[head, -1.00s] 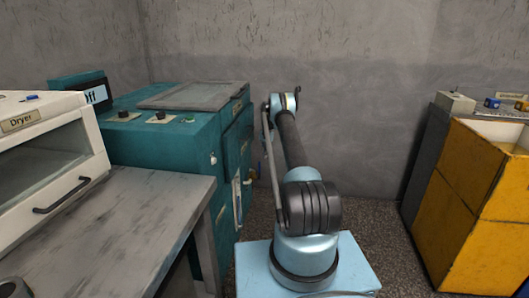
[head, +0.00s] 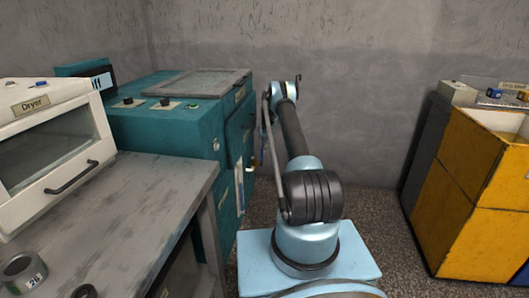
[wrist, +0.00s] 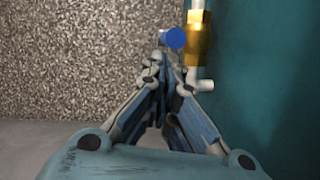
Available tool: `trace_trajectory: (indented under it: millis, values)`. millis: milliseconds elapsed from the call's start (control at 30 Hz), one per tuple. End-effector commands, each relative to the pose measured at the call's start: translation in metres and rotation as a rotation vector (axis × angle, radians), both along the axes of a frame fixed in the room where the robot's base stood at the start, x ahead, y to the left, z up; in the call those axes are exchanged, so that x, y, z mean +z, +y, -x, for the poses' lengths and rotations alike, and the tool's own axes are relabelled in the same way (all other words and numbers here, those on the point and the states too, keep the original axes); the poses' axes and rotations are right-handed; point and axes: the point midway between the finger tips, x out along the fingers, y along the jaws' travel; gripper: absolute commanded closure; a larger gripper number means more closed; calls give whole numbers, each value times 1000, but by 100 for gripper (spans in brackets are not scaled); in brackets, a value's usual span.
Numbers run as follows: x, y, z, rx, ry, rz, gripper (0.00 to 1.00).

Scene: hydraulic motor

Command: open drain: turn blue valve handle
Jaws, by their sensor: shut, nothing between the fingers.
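The blue valve handle (wrist: 175,38) shows as a round blue end at the top of the wrist view, beside the brass valve body (wrist: 198,40). A white pipe (wrist: 197,8) enters the valve from above, and a white outlet piece sits below it. My gripper (wrist: 162,60) is shut and empty. Its fingertips are just below and left of the blue handle in the picture; I cannot tell whether they touch it.
The teal machine's side fills the right of the wrist view. A grey table (head: 140,205) with the white dryer (head: 50,145) stands at left, with a metal ring part (head: 22,268) on it. Yellow bins (head: 480,195) stand at right. Speckled floor (head: 372,208) lies open between.

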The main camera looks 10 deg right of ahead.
Motion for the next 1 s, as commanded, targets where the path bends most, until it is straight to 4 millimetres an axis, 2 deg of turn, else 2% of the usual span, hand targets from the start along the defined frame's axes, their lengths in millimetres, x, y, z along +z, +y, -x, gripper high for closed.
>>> trace_trajectory:
  millis: [1000]
  values:
    - [2,5,8,-1,-181,60,100]
